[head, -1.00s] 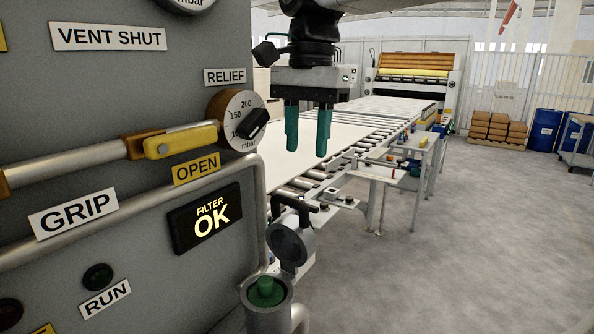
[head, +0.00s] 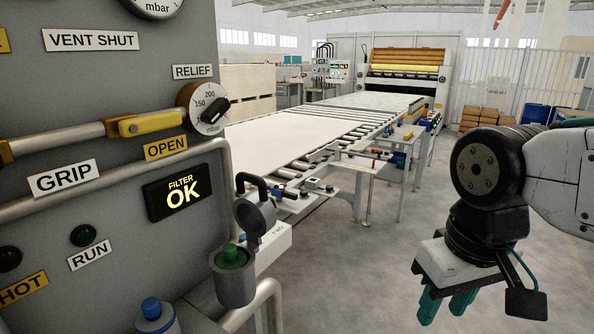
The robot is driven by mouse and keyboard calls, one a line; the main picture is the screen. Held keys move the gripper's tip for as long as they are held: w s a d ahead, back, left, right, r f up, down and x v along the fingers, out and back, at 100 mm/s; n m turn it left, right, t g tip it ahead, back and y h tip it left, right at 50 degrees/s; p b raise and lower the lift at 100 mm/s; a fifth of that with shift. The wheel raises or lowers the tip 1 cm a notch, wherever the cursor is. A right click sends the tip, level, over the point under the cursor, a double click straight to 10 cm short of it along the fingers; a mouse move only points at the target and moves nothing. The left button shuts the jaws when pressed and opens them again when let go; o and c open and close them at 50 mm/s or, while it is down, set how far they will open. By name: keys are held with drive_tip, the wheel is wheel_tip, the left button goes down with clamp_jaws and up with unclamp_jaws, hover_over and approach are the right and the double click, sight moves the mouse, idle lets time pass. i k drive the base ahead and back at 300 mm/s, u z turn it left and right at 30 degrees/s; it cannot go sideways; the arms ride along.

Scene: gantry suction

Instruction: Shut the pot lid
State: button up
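The pot (head: 233,289) is a small grey cup at the panel's right side, with a green knob-like piece (head: 231,257) inside. Its round grey lid (head: 254,222) stands raised at the back of the rim, so the pot is open. A dark curved handle (head: 251,181) shows above the lid. My gripper (head: 446,309) is at the lower right, well to the right of the pot and touching nothing. Its teal fingers point down with a gap between them, and I see nothing in them.
The grey panel (head: 75,130) with dial, labels and a curved pipe rail fills the left. A roller conveyor (head: 345,148) with white sheets runs behind. Open floor lies between the pot and my gripper.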

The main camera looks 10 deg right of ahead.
sight(254, 213)
drive_tip(key=z, duration=0.15)
drive_tip(key=k, duration=0.75)
drive_tip(key=u, duration=0.95)
drive_tip(key=i, duration=0.5)
